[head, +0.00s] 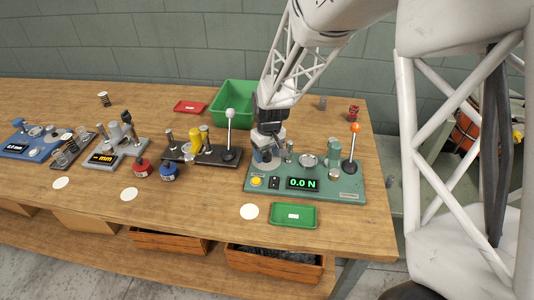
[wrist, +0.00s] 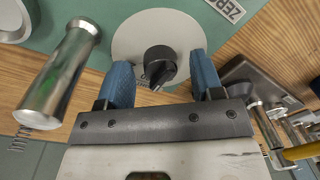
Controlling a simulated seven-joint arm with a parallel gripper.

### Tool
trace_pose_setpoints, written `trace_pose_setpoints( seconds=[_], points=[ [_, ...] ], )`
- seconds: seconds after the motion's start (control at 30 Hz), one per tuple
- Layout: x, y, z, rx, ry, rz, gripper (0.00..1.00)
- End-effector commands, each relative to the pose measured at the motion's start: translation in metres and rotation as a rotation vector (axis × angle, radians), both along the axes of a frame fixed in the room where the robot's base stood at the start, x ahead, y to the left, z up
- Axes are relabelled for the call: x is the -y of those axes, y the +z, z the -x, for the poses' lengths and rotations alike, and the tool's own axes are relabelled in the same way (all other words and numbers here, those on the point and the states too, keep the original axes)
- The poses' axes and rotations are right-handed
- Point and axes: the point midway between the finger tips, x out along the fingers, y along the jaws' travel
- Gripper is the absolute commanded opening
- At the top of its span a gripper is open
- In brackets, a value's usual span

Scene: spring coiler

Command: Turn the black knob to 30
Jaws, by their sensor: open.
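The black knob (wrist: 160,60) stands on a round pale dial plate in the wrist view. A thin pointer on it aims down toward my gripper; the scale is mostly hidden and I cannot read the setting. My gripper (wrist: 153,80) is open, with one blue finger on each side of the knob, apart from it as far as I can see. In the head view my gripper (head: 266,155) is over the left back part of the green tester (head: 347,190), and it hides the knob there. The tester's display (head: 302,184) reads 0.0 N.
A metal post (wrist: 62,75) stands close left of my fingers. The tester also carries an orange-tipped lever (head: 355,128) and a yellow button (head: 256,181). A dark fixture with a white-tipped lever (head: 230,113) stands to the left. A green bin (head: 228,97) is behind.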

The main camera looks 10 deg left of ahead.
Motion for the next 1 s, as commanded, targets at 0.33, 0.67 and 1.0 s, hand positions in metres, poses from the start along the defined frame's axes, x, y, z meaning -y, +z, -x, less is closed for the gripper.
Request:
trace_pose_setpoints(
  seconds=[0.33, 0.67, 1.0],
  points=[
    [0.001, 0.036, -0.002, 0.004, 0.0, -0.002, 0.61],
    [0.003, 0.07, -0.003, 0.003, 0.0, -0.001, 0.61],
    [0.003, 0.075, -0.003, 0.001, 0.0, -0.001, 0.61]
  ],
)
